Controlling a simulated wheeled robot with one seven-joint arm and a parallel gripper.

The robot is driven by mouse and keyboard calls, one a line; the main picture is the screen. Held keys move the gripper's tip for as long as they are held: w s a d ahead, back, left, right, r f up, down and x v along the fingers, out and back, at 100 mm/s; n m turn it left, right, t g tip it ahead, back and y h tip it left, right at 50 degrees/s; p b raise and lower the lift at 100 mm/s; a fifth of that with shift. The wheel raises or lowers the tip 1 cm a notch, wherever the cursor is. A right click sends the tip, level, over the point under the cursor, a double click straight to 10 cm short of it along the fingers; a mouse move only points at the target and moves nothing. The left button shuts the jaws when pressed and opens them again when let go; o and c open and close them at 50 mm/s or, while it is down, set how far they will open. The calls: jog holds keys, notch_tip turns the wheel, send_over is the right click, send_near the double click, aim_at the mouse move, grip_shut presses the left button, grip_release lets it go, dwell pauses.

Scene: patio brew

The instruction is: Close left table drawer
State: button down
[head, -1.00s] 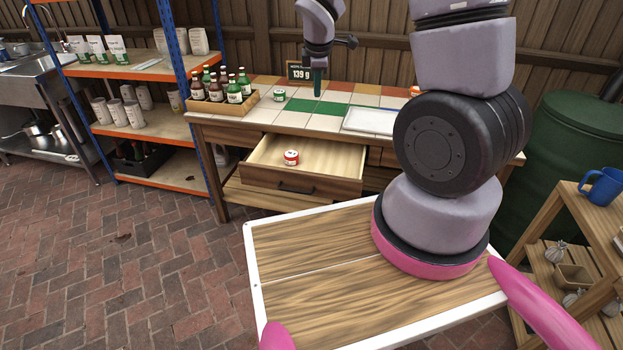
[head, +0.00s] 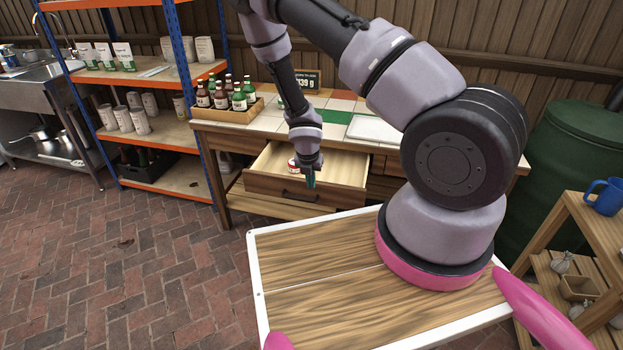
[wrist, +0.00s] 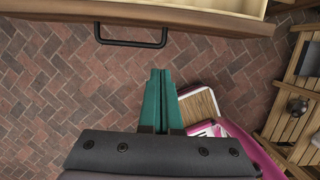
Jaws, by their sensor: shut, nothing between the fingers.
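The left table drawer (head: 330,195) is pulled out of the tiled table (head: 232,133) in the head view. A small red and white tin (head: 292,165) sits inside it, partly hidden by my arm. The drawer has a dark bar handle (wrist: 131,42), seen near the top of the wrist view. My gripper (head: 311,181) is shut and empty, pointing down by the drawer front. In the wrist view its green fingers (wrist: 159,75) are together, with brick floor around them. The fingertips are apart from the handle, on my side of the drawer front.
A crate of bottles (head: 222,112) and a white tray (head: 372,129) stand on the table. A blue-posted shelf (head: 185,70) is at the left. A green barrel (head: 572,150) and a wooden rack (head: 545,235) are at the right. Brick floor is clear at front left.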

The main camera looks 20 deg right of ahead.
send_over(315, 200)
jog(key=s+a, duration=0.2)
jog(key=s, duration=0.1)
jog(key=s+a+x, duration=0.1)
jog(key=x, duration=0.5)
jog(key=w+d, duration=0.2)
jog(key=w, duration=0.1)
jog(key=shift+d+f, duration=0.1)
jog(key=shift+f, duration=0.2)
jog(key=shift+w+d, duration=0.2)
jog(key=shift+w, duration=0.2)
